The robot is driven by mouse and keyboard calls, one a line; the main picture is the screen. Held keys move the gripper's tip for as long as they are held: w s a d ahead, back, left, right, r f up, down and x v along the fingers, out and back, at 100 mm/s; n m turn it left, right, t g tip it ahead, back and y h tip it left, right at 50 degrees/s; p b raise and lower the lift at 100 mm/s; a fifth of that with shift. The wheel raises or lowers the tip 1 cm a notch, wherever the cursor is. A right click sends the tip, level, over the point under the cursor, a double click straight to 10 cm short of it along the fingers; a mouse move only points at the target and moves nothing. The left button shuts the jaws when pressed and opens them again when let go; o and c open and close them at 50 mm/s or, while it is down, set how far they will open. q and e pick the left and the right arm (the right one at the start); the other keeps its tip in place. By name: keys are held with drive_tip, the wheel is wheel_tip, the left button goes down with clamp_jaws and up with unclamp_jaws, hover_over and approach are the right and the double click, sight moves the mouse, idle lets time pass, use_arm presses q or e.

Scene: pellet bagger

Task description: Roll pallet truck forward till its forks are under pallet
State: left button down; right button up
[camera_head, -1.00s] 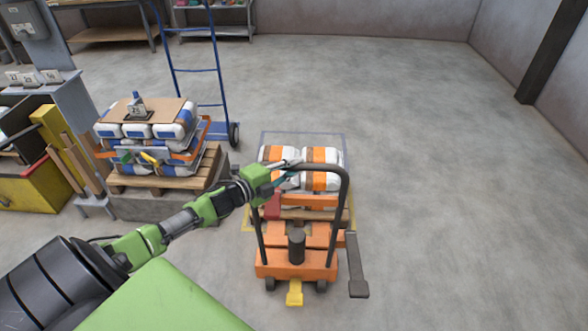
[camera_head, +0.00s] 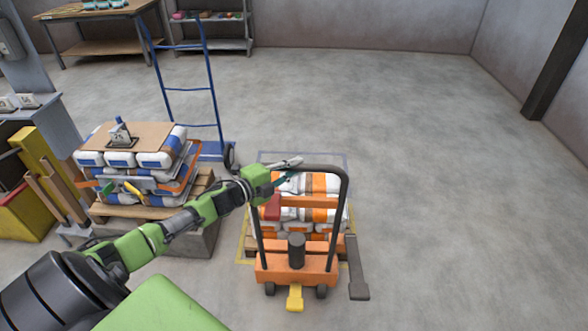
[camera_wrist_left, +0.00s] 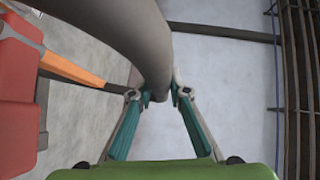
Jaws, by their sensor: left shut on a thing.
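The orange pallet truck (camera_head: 318,266) stands right of centre in the head view, its dark looped handle (camera_head: 345,205) upright. My left gripper (camera_head: 287,172) is shut on the handle's upper left part; the left wrist view shows the dark bar (camera_wrist_left: 150,40) passing between its fingertips (camera_wrist_left: 158,95). Just beyond the truck body, a wooden pallet (camera_head: 249,243) carries white and orange bags (camera_head: 320,184). The truck body sits close to the pallet's near side. The forks are hidden behind the truck body and load, so how far under they reach cannot be told. My right gripper is out of view.
Left of the truck, another pallet (camera_head: 205,187) bears white and blue bags on a grey block. A blue hand truck (camera_head: 190,90) stands behind it. A yellow outline (camera_head: 240,257) marks the floor around the orange-bag pallet. Open floor lies to the right.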

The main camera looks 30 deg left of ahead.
use_arm(q)
drive_tip(key=shift+f, duration=0.1)
drive_tip(key=c, duration=1.9)
unclamp_jaws()
drive_tip(key=shift+s, duration=0.1)
drive_tip(key=shift+s+a, duration=0.15)
drive_tip(key=shift+s, duration=0.45)
drive_tip(key=v, duration=1)
drive_tip(key=shift+s+r, duration=0.25)
drive_tip(key=shift+s, duration=0.1)
drive_tip(key=shift+f, duration=0.1)
